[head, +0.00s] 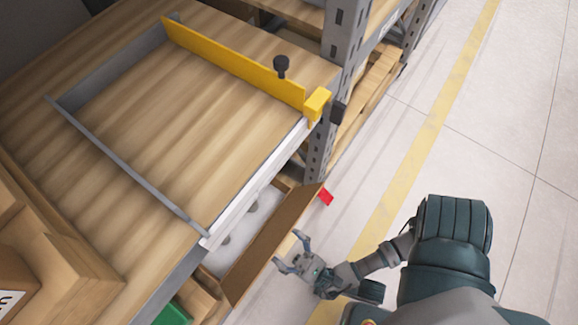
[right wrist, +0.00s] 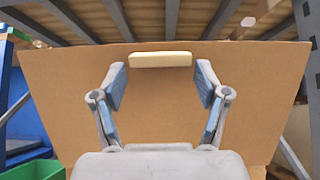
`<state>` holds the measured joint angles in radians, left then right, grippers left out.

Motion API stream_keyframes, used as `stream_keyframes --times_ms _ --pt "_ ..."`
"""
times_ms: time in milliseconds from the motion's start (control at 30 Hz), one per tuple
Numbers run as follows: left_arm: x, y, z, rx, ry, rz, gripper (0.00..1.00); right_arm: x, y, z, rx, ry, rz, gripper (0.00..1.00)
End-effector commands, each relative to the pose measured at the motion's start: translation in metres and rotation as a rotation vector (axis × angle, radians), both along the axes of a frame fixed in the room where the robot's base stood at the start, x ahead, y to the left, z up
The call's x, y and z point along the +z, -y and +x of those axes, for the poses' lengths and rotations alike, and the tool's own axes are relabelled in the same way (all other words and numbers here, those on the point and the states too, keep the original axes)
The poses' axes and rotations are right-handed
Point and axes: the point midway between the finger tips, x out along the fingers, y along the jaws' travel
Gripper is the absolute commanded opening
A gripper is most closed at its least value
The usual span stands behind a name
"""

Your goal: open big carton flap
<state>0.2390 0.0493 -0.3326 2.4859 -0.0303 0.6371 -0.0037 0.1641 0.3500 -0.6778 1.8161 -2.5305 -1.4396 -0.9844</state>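The big carton (head: 255,217) stands on the lower shelf under the wooden shelf top. Its brown flap (head: 270,250) stands up along the aisle side, and a small red tab (head: 326,197) shows at its far end. In the right wrist view the flap (right wrist: 165,105) fills most of the picture, with a pale bar-like tab (right wrist: 160,60) near its upper edge. My right gripper (head: 289,247) is open in front of the flap. In the right wrist view its fingers (right wrist: 160,85) are spread below the pale tab with nothing between them. My left gripper is not in view.
A yellow rail (head: 235,65) with a black knob (head: 281,66) and a grey bar (head: 130,168) lie on the shelf top. A green bin (head: 174,313) is near the carton. A metal upright (head: 320,150) stands beyond it. The aisle floor (head: 480,140) is clear.

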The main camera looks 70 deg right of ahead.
Motion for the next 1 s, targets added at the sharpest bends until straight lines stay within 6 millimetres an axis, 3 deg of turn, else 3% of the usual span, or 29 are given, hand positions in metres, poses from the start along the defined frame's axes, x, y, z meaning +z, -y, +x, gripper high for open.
stream_keyframes --times_ms 400,800,1000 --pt "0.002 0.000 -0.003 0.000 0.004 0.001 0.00 0.009 0.000 -0.002 0.000 0.012 0.003 0.88" --pt "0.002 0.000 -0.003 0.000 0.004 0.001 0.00 0.083 0.000 -0.002 0.000 0.012 0.005 0.88" --pt "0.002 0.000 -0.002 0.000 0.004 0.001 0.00 0.101 0.000 -0.001 -0.001 0.009 0.003 0.88"
